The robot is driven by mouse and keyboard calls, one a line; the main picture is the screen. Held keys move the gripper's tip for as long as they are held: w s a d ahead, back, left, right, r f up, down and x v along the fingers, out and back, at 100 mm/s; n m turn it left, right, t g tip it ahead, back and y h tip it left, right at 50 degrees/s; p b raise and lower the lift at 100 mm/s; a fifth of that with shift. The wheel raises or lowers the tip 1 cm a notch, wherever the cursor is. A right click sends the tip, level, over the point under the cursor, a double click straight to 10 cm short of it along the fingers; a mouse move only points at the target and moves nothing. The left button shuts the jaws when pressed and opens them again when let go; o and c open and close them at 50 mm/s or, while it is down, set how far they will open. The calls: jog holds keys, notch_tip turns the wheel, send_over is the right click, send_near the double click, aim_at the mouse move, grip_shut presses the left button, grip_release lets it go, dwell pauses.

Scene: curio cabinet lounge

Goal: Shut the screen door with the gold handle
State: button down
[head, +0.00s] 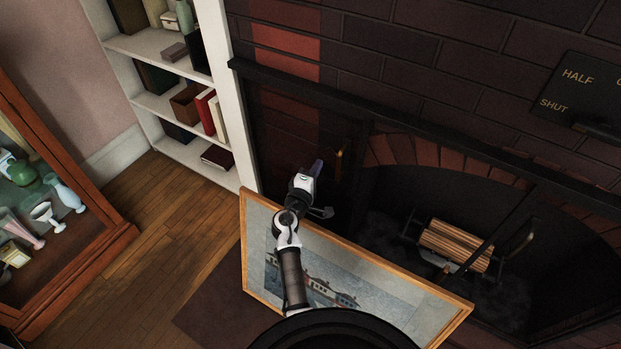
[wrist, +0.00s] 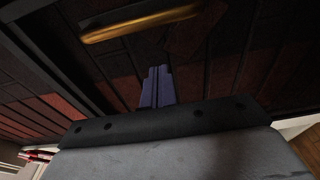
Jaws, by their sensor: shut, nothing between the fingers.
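The gold handle (head: 339,165) is an upright bar on the dark screen door (head: 330,132) at the left of the fireplace. How far this door stands open is hard to tell. My gripper (head: 318,168) is just left of the handle in the head view, with its fingers pointing toward the door. In the wrist view the purple fingers (wrist: 157,84) are shut together and empty. The handle (wrist: 140,22) crosses above their tips there, with no clear contact. A second, duller handle (head: 522,244) shows at the right of the fireplace opening.
A framed picture (head: 258,289) stands under my arm before the hearth. Logs (head: 456,245) lie in the fireplace. A white bookshelf (head: 222,100) is at left, with a glass-fronted cabinet (head: 112,236) beyond bare wooden floor (head: 170,205). A plate lettered HALF and SHUT (head: 585,95) is at upper right.

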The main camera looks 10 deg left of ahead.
jog(key=shift+x, duration=0.9)
jog(key=shift+s+d+p, duration=0.45)
jog(key=shift+s+d, duration=0.15)
jog(key=shift+d, duration=0.25)
jog(key=shift+s+d+p, duration=0.4)
jog(key=shift+s+d, duration=0.2)
jog(key=shift+d, duration=0.2)
